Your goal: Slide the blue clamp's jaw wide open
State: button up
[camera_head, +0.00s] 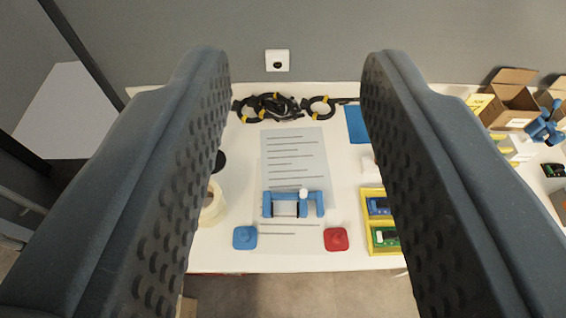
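The blue clamp (293,196) lies on a pale printed sheet on the white table, between my two fingers in the picture but well beyond them.
A blue knobbed block (245,237) and a red one (336,239) sit near the front edge. A yellow tray (379,240) stands right, a tape roll (212,205) left. Black cables (268,107) lie at the back. Open cartons (509,103) stand far right.

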aim_at(302, 208)
jog(key=u, duration=1.6)
jog(key=k, duration=0.75)
jog(key=z, duration=1)
jog(key=i, duration=1)
